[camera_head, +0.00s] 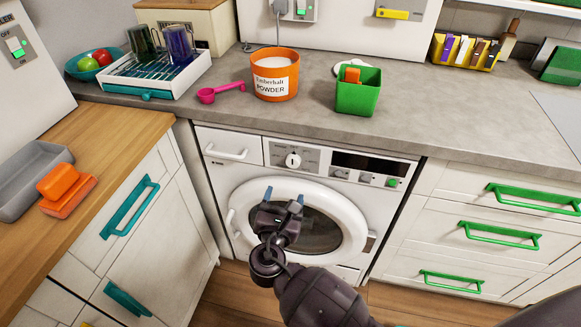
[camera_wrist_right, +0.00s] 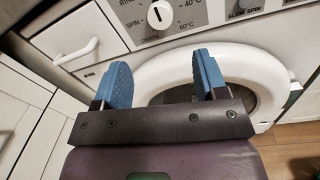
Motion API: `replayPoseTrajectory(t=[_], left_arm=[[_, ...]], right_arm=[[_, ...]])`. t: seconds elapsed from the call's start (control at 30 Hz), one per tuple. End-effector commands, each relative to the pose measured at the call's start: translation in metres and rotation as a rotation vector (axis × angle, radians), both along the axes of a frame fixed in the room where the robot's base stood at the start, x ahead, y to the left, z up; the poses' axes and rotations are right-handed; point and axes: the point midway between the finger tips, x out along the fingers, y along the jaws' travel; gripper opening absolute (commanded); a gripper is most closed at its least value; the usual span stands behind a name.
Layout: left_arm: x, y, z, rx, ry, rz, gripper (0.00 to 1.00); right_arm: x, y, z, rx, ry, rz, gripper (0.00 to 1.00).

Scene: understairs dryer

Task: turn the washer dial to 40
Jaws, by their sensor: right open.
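The washer (camera_head: 215,180) stands under the grey counter, with its round white door shut. Its dial (camera_head: 293,160) is a white knob with a dark pointer mark, on the grey panel right of the detergent drawer. In the right wrist view the dial (camera_wrist_right: 160,14) is near the top, with the labels 40°C and 60°C to its right and SPIN to its left. The pointer's exact setting is hard to tell. My right gripper (camera_head: 284,195) is open and empty, in front of the washer door and below the dial, apart from it. It also shows in the right wrist view (camera_wrist_right: 163,82).
The detergent drawer handle (camera_head: 226,153) sticks out left of the dial. Buttons and a dark display (camera_head: 368,165) are to its right. The counter (camera_head: 430,135) overhangs above, bearing an orange powder tub (camera_head: 275,85) and a green container (camera_head: 357,98).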

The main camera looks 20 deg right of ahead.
Motion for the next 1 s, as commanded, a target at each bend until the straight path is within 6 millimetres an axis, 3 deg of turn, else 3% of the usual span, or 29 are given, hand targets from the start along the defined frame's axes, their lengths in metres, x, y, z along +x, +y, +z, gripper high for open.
replayPoseTrajectory(t=[0.6,1.0], left_arm=[[-0.005,-0.003,-0.015,-0.006,0.025,0.001,0.00],[-0.003,-0.003,-0.017,-0.005,0.025,-0.001,0.00]], right_arm=[[0.077,-0.045,-0.002,-0.002,0.002,-0.001,0.66],[0.092,-0.054,0.001,-0.001,0.000,0.000,0.66]])
